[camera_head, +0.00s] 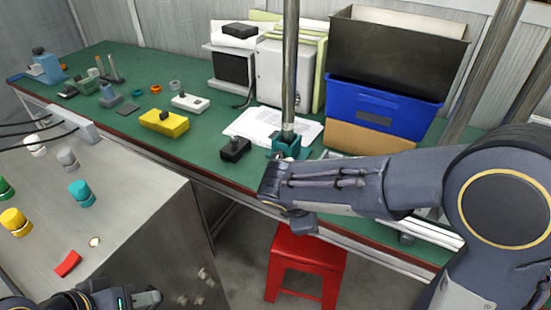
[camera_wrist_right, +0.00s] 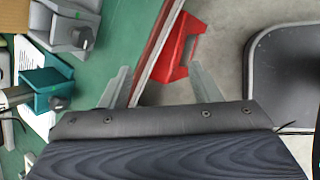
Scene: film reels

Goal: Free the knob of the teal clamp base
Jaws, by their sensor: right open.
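The teal clamp base (camera_head: 291,148) stands near the front edge of the green table, with a grey metal pole (camera_head: 290,70) rising from it. In the right wrist view the teal clamp base (camera_wrist_right: 42,84) is at the left, with a dark piece at its lower side that may be its knob (camera_wrist_right: 62,102). My right gripper (camera_wrist_right: 160,88) is open and empty, its fingers apart to the right of the clamp, over the table edge. In the head view my right arm hides part of the table in front of the base. My left gripper (camera_head: 130,300) is low at the left, partly cut off.
A black block (camera_head: 235,149) stands just left of the base, and papers (camera_head: 272,127) lie behind. A grey clamp with a dark knob (camera_wrist_right: 82,38) is beside the base in the wrist view. A red stool (camera_head: 306,255) stands below the table edge. A grey cabinet (camera_head: 130,220) fills the left.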

